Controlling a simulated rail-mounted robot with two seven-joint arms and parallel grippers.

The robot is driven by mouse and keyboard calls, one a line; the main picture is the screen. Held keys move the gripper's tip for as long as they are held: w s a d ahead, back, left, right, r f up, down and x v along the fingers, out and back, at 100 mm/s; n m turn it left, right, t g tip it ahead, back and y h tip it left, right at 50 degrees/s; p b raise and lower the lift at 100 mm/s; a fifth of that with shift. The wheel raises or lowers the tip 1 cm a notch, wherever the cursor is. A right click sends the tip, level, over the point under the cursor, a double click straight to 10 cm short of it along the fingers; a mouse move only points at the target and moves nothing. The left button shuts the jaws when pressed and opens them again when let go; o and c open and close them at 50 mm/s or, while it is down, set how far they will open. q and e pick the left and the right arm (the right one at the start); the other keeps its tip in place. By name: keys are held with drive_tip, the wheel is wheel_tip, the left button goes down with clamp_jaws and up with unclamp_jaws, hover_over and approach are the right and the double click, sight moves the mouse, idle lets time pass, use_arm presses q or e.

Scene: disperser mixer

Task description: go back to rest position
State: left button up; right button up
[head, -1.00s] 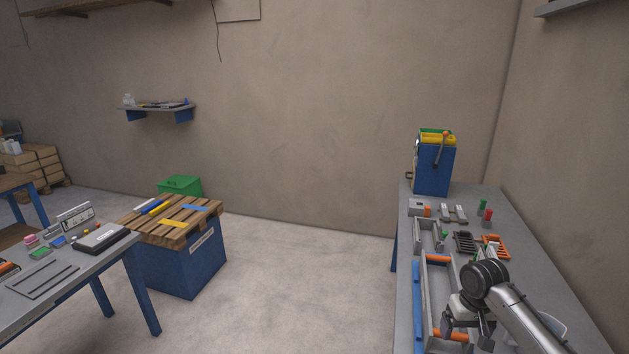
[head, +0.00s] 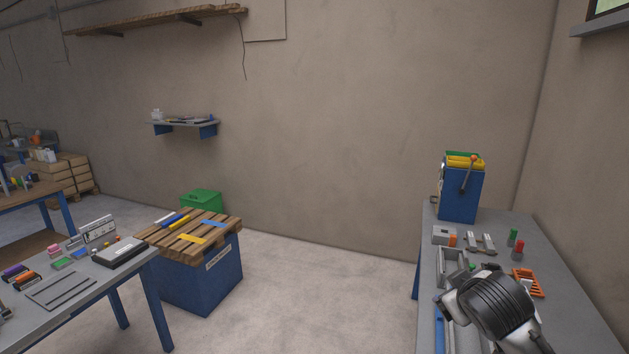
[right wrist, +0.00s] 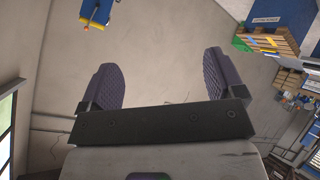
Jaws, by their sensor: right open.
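My right arm is raised over the right workbench (head: 560,270) in the head view, where its wrist hides part of the bench top and the fingers cannot be made out. In the right wrist view my right gripper (right wrist: 162,85) is open, its two dark ridged fingers wide apart with nothing between them. Beyond the fingers are wall and floor. My left gripper is not in view.
A blue mixer box (head: 461,192) with a yellow top stands at the right bench's far end. An orange rack (head: 528,283) lies on that bench. A pallet-topped blue crate (head: 205,285) and a left table (head: 40,330) stand leftward. Floor between is clear.

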drive_tip(key=s+a+r+t+y+p, duration=0.1)
drive_tip(key=s+a+r+t+p, duration=0.1)
drive_tip(key=s+a+r+p, duration=0.25)
drive_tip(key=s+f+m+g+p, duration=0.1)
drive_tip(key=s+f+g+p, duration=0.2)
drive_tip(key=s, duration=1)
drive_tip(key=s+a+f+m+g+y+p, duration=0.1)
drive_tip(key=s+f+g+p, duration=0.2)
drive_tip(key=s+f+p, duration=0.3)
drive_tip(key=s+a+f+m+g+p, duration=0.1)
drive_tip(key=s+f+p, duration=0.4)
drive_tip(key=s, duration=1.5)
drive_tip(key=g+p, duration=0.1)
drive_tip(key=p, duration=0.4)
drive_tip(key=shift+s+a+f+g+y, duration=0.2)
drive_tip(key=shift+a+f+g+y, duration=0.1)
drive_tip(key=shift+g+y, duration=0.1)
